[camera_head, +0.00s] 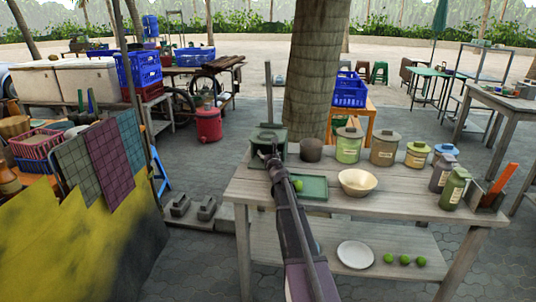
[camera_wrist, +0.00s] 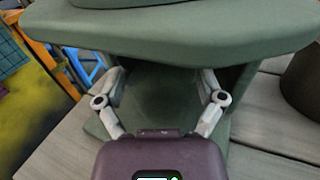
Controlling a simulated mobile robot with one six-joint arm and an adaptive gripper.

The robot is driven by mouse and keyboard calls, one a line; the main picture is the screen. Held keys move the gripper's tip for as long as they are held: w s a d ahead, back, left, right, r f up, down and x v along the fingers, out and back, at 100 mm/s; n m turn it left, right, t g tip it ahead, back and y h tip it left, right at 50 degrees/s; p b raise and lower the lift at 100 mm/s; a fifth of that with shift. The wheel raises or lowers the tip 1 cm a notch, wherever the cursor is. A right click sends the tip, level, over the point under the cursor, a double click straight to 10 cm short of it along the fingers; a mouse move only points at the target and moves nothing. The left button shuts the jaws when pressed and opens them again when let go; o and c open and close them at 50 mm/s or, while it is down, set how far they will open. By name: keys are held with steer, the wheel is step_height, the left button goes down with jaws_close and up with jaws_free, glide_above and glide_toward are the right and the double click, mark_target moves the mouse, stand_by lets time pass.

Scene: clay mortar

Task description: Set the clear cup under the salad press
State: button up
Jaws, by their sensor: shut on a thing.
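The salad press (camera_head: 262,137) is a dark green stand with a tall upright handle at the left end of the wooden table. In the wrist view its broad green upper plate (camera_wrist: 180,35) spans the top, above a recess. My gripper (camera_head: 271,156) is at the front of the press. In the wrist view the two grey fingers of my gripper (camera_wrist: 163,85) reach under the plate, spread apart and shut on a see-through thing, taken as the clear cup. Its outline hardly shows against the dark green behind it, and its far side is hidden.
A dark round pot (camera_head: 311,149) stands close right of the press. A green tray (camera_head: 316,188) with a lime and a cream bowl (camera_head: 357,182) are in front. Several lidded jars line the table's back. A tree trunk (camera_head: 318,70) rises behind.

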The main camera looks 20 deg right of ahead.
steer(key=shift+f, duration=0.25)
steer(key=o, duration=1)
steer(key=shift+r, duration=0.1)
steer(key=shift+c, duration=0.2)
steer(key=shift+r, duration=0.1)
steer(key=shift+r, duration=0.15)
steer(key=v, duration=1.2)
